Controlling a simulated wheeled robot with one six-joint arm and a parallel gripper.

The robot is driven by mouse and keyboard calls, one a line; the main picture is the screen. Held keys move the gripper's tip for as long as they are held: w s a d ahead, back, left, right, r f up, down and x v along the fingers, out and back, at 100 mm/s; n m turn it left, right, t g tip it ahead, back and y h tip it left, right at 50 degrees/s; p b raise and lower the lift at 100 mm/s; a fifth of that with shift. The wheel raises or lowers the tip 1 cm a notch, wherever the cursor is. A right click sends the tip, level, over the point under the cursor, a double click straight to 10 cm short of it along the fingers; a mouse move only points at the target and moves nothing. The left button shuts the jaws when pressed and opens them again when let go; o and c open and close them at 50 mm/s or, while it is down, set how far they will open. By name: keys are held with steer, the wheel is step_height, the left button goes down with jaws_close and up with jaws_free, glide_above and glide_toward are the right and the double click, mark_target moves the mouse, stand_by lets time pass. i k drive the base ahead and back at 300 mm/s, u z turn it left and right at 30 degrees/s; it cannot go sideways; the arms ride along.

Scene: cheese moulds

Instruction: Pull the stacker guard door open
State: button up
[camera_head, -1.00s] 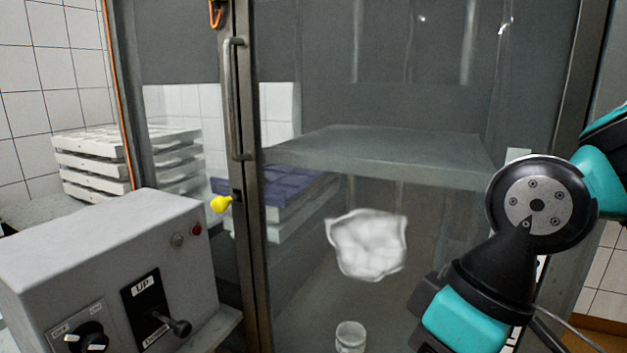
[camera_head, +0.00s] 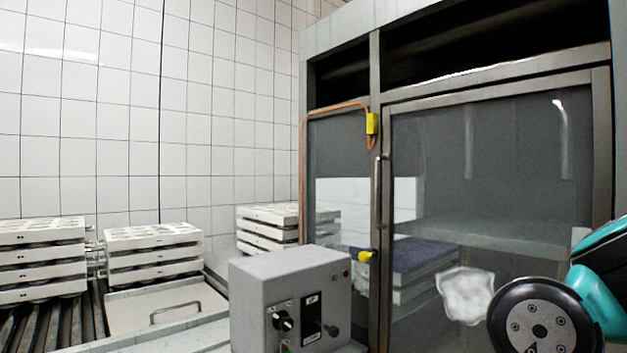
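The stacker guard door (camera_head: 480,140) is a framed clear panel on the right of the head view. It looks closed against its frame. Its upright metal handle (camera_head: 378,192) is on the door's left edge. A yellow knob-like part (camera_head: 362,255) sits low by that edge, and a yellow box (camera_head: 372,124) with an orange cable is near the top left corner. My arm shows at the lower right, in front of the door and well to the right of the handle. My gripper fingers are not in the picture.
A grey control box (camera_head: 290,295) with knobs stands in front of the stacker, left of the handle. A white cloth-like patch (camera_head: 466,293) shows at the door panel.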

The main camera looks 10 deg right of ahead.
mark_target(598, 77)
steer(key=u, duration=0.9)
steer(key=i, duration=0.9)
steer(key=z, duration=0.75)
steer(key=i, duration=0.55)
steer(key=z, duration=1.05)
steer(key=i, duration=0.4)
steer(key=z, duration=0.4)
